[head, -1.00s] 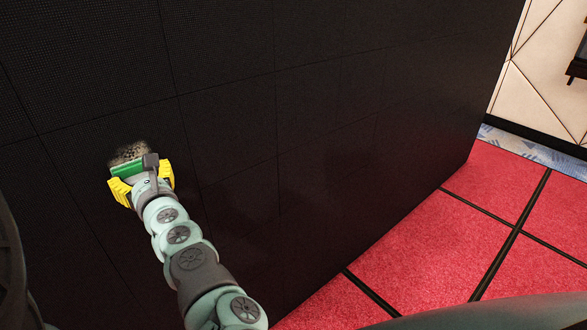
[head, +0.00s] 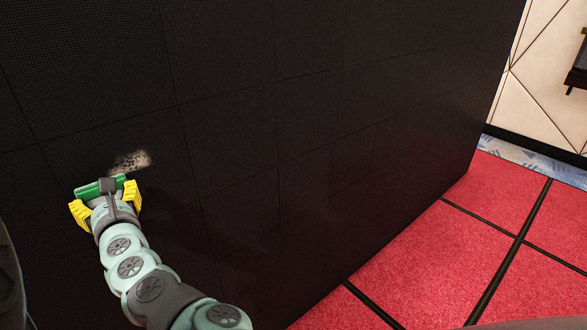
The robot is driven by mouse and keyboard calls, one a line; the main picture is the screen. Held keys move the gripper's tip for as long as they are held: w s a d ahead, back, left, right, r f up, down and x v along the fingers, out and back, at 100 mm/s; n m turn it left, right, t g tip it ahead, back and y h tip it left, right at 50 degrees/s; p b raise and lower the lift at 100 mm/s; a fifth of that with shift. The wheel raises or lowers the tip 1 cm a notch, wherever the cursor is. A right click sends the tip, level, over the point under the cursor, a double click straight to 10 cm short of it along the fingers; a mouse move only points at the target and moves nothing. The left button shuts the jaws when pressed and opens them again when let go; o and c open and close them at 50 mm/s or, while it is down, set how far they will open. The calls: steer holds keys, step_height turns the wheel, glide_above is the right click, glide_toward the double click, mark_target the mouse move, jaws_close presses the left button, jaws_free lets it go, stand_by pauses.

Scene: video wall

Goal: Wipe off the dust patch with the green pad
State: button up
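The dust patch (head: 131,163) is a pale, speckled smudge on the black video wall (head: 300,130), left of the middle of the view. My gripper (head: 104,194) has yellow fingers and is just below and left of the patch. The green pad (head: 98,188) lies across the front of my gripper, between the yellow fingers, with a grey piece over its middle. The pad's upper edge is near the lower left of the patch. I cannot tell whether the pad touches the wall.
The black wall is flat with thin panel seams and is clear around the patch. Red carpet tiles (head: 430,250) with dark seams lie at the lower right. A cream panelled wall (head: 545,90) stands beyond at the far right.

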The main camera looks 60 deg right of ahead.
steer(key=shift+w+a, duration=0.2)
steer(key=shift+a, duration=0.55)
steer(key=shift+w+r+p, duration=0.1)
steer(key=shift+r+p, duration=1.25)
steer(key=shift+r, duration=0.15)
steer(key=shift+s+d+f+b, duration=0.1)
steer(key=shift+s+d+b, duration=0.3)
steer(key=shift+d, duration=0.75)
steer(key=shift+s+d+b, duration=0.3)
steer(key=shift+d+b, duration=0.1)
steer(key=shift+d, duration=0.75)
steer(key=shift+s+d+f+b, duration=0.1)
steer(key=shift+s+d+b, duration=0.3)
steer(key=shift+d, duration=0.75)
steer(key=shift+s+d+r+b, duration=0.1)
steer(key=shift+s+d+b, duration=0.25)
steer(key=shift+d, duration=0.5)
steer(key=shift+s+d+b, duration=0.15)
steer(key=shift+d+b, duration=0.3)
steer(key=shift+d, duration=0.35)
steer(key=shift+s+d+r+b, duration=0.1)
steer(key=shift+s+d+b, duration=0.25)
steer(key=shift+d, duration=0.5)
steer(key=shift+w, duration=0.25)
